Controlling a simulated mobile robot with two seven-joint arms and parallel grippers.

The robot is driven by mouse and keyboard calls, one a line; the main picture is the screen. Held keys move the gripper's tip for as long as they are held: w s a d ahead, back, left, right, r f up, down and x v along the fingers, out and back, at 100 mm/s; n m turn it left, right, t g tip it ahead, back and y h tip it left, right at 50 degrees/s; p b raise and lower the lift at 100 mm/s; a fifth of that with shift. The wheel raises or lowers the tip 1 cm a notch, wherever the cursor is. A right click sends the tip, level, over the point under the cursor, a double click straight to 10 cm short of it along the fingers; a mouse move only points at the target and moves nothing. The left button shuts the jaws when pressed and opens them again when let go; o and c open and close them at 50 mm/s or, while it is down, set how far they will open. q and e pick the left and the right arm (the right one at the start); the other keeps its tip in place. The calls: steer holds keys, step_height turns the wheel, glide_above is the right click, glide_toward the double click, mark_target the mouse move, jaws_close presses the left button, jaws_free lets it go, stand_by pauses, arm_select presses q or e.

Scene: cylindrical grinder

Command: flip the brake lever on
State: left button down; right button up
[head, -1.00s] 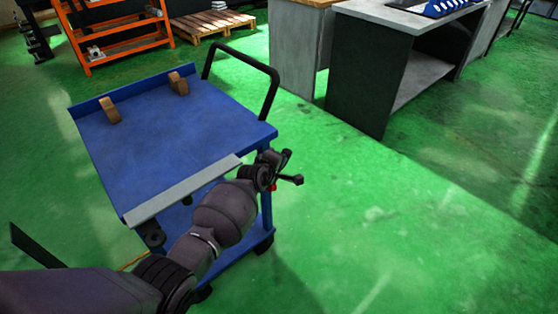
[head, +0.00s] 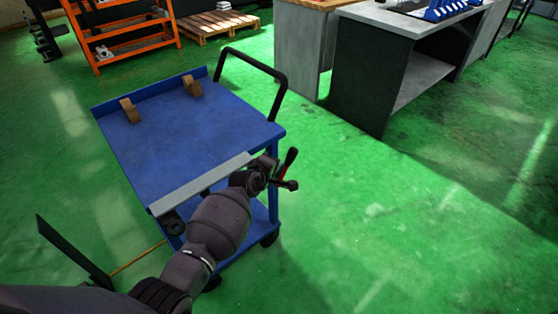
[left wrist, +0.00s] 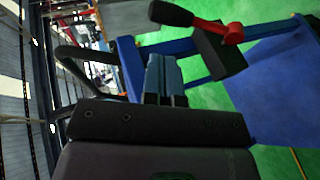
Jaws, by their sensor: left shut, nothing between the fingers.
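The brake lever (left wrist: 228,32) shows in the left wrist view as a red arm with a black grip, by a dark block at the cart's edge. In the head view the lever (head: 291,157) is at the near right corner of the blue cart (head: 190,150), its black grip slanting upward, red at its base. My left gripper (head: 268,166) is at that corner, close to the lever and partly hidden by my wrist. In the left wrist view its fingers (left wrist: 164,68) are shut and empty, left of and below the lever. Contact cannot be told. My right gripper is out of view.
Two brown blocks (head: 192,86) stand on the cart top, and a black push handle (head: 283,85) rises at its far right side. A grey workbench (head: 358,75) stands beyond. An orange rack (head: 125,35) and pallets (head: 215,25) are behind. Green floor right of the cart is clear.

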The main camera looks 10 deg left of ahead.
arm_select(q)
steer(key=shift+p+v, duration=0.45)
steer(key=shift+v, duration=1.35)
steer(key=shift+w, duration=0.1)
